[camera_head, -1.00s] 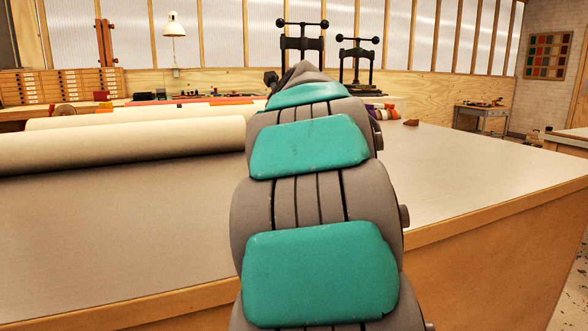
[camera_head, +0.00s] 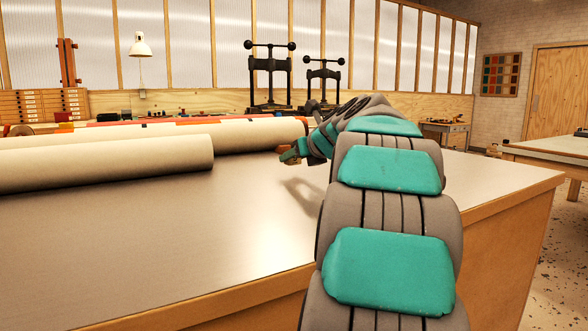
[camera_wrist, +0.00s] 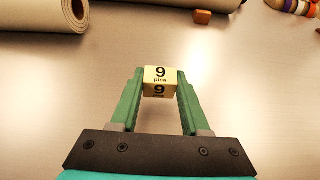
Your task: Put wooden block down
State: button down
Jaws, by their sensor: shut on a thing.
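A pale wooden block (camera_wrist: 160,74) marked "9 pica" sits between the fingertips of my gripper (camera_wrist: 161,84) in the wrist view. The green fingers are shut on its two sides, and the grey table top lies below it. In the head view my gripper (camera_head: 291,155) is above the table (camera_head: 230,235), to the right of the near roll's end. The held block is too small to make out there. I cannot tell the exact gap between block and table.
Large cream rolls (camera_head: 110,163) lie on the table's left and back; one roll end (camera_wrist: 50,15) shows at the wrist view's upper left. A small brown block (camera_wrist: 203,17) lies beyond the gripper. Two black presses (camera_head: 270,75) stand behind. The table's front and middle are clear.

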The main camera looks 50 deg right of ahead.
notch_tip(320, 180, down, 3)
jog(key=shift+r, duration=0.1)
jog(key=shift+c, duration=1.9)
grip_release()
jog(key=shift+b, duration=0.3)
jog(key=v, duration=1.2)
jog(key=shift+p, duration=0.4)
